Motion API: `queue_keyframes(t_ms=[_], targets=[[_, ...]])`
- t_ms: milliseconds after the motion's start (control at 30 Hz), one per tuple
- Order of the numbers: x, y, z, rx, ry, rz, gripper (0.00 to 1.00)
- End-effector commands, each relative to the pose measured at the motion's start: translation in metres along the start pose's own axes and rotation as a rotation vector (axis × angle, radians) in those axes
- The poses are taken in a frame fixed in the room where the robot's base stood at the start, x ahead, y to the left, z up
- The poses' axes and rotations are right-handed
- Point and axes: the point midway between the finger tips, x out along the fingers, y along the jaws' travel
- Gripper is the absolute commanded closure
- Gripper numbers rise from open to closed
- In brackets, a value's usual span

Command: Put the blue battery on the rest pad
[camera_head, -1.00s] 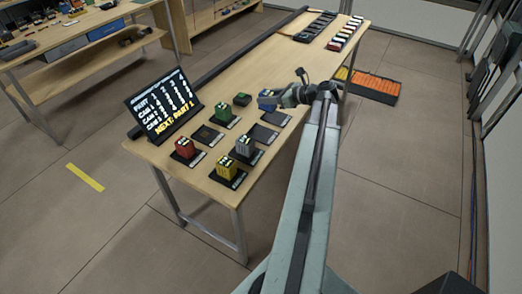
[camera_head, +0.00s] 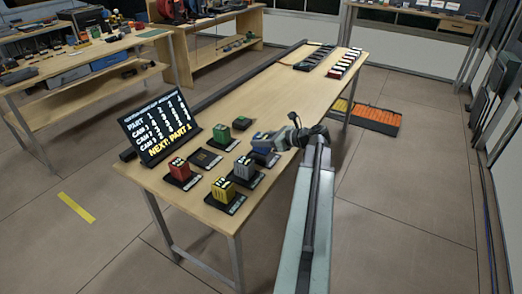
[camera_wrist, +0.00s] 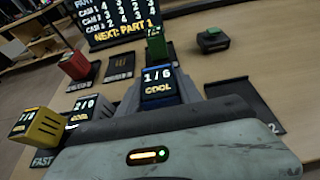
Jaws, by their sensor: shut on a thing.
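The blue battery (camera_wrist: 158,88), with a "1/6 COOL" label, is upright at my gripper in the wrist view. My gripper (camera_head: 264,147) is shut on it over the near right part of the table, among the dark pads. In the head view the arm mostly hides the battery. An empty dark pad (camera_wrist: 242,98) lies just right of the battery. Another empty square pad (camera_head: 205,159) lies between the red and green batteries. I cannot tell which pad is the rest pad. Whether the battery's underside touches anything is hidden.
Red (camera_head: 180,169), green (camera_head: 222,135), grey (camera_head: 244,168) and yellow (camera_head: 223,190) batteries stand on pads nearby. A small dark box with a green top (camera_head: 242,123) sits behind. A score screen (camera_head: 160,127) stands at the left edge. The table's middle is clear.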

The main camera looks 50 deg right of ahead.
Motion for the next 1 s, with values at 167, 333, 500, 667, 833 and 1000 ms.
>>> queue_keyframes(t_ms=[167, 333, 500, 667, 833, 1000], targets=[[0.011, 0.0, -0.026, 0.0, -0.001, 0.0, 1.0], [0.01, 0.0, -0.022, 0.0, -0.001, 0.001, 1.0], [0.011, 0.001, -0.026, 0.0, 0.0, 0.001, 0.56], [0.011, 0.001, -0.025, -0.001, 0.0, 0.001, 0.36], [0.011, 0.001, -0.025, -0.001, 0.0, 0.002, 0.36], [0.001, 0.001, -0.019, 0.0, 0.0, 0.0, 0.36]])
